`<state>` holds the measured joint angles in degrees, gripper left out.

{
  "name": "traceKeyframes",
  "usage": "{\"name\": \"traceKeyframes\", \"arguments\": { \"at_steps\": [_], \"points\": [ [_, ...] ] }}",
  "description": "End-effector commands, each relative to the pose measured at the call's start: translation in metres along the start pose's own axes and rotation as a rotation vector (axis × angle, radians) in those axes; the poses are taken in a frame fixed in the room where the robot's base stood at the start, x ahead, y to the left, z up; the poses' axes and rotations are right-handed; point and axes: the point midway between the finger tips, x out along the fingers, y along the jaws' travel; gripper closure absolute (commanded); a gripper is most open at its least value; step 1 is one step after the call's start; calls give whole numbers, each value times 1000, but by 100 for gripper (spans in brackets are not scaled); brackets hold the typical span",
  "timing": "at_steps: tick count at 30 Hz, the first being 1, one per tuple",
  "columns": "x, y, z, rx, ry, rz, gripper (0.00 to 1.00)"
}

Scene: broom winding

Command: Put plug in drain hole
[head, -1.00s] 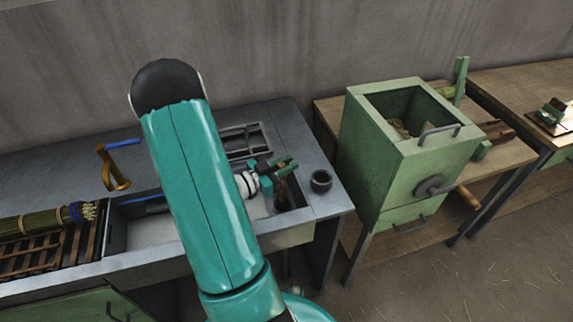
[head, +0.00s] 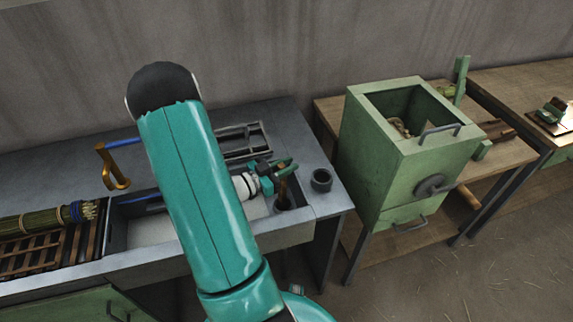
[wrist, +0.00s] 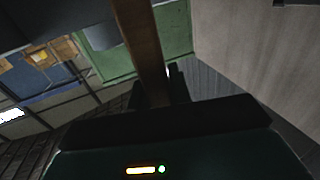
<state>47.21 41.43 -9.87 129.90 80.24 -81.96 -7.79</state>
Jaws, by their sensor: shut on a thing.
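In the head view my gripper (head: 279,173) is shut on the upright brown wooden handle of the plug (head: 283,188). It holds the plug at the right end of the sink (head: 150,230), with a dark round shape at the handle's lower end. I cannot tell whether the plug touches the sink floor. I cannot make out the drain hole; it may be hidden under the plug. In the wrist view the brown handle (wrist: 142,45) stands up from between the dark fingers (wrist: 165,88).
A dark cup (head: 321,180) stands on the counter right of the sink. A brass tap (head: 113,170) with a blue lever is behind the sink. A bundle of stalks (head: 45,222) lies on a wooden rack at left. A green box (head: 405,150) stands on the table at right.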

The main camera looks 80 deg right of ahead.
Motion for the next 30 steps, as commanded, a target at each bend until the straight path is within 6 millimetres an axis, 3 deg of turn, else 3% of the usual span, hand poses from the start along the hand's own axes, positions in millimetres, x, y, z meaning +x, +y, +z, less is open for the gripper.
{"name": "traceKeyframes", "arguments": {
  "at_steps": [9, 10, 11, 20, 30],
  "points": [
    [0, 0, 6, 1, 1, 0, 100],
    [0, 0, 5, 2, 1, 0, 74],
    [0, 0, 5, 2, 1, 0, 71],
    [-1, 0, 6, 1, -1, -1, 71],
    [-25, -1, 5, 1, 0, -3, 71]
  ]
}}
